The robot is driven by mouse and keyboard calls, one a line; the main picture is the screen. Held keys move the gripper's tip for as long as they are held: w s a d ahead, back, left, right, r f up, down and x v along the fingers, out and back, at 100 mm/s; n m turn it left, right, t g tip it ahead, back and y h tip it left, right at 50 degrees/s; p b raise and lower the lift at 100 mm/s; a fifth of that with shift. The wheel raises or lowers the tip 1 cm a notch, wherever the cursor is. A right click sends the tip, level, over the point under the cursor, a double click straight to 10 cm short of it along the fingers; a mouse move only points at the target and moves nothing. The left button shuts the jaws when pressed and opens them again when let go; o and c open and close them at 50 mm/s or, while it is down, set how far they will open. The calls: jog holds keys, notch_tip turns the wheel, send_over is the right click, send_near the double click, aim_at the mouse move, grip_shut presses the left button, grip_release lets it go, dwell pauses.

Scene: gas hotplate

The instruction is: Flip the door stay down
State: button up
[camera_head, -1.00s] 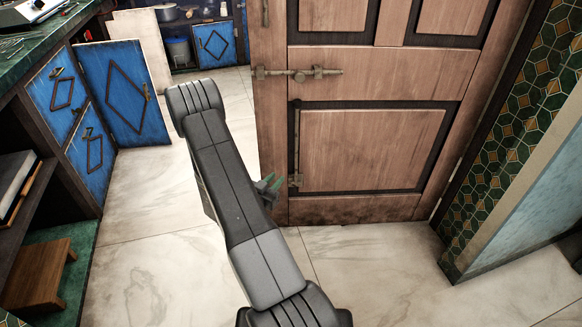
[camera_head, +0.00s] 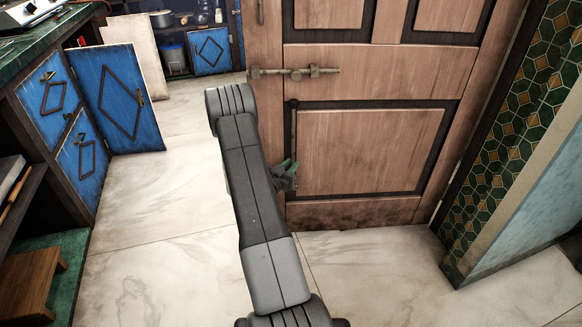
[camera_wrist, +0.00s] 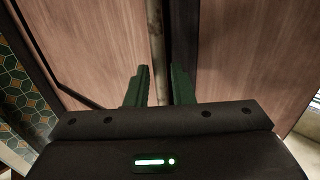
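The door stay is a thin, dull metal rod (camera_head: 294,132) upright along the left edge of the wooden door's (camera_head: 365,150) lower panel. Its lower part is hidden behind my gripper (camera_head: 290,167) in the head view. In the wrist view the rod (camera_wrist: 158,35) comes down between the two green fingers of my gripper (camera_wrist: 160,70). The fingers are apart, with a gap on each side of the rod. I cannot tell whether either finger touches it.
A horizontal bolt (camera_head: 295,73) crosses the door above the stay. A blue cabinet door (camera_head: 118,97) stands open at the left. A tiled wall (camera_head: 505,130) is at the right. Pale floor (camera_head: 170,200) is clear between the cabinets and the door.

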jog(key=shift+w+d, duration=0.2)
jog(key=shift+w, duration=0.1)
grip_shut()
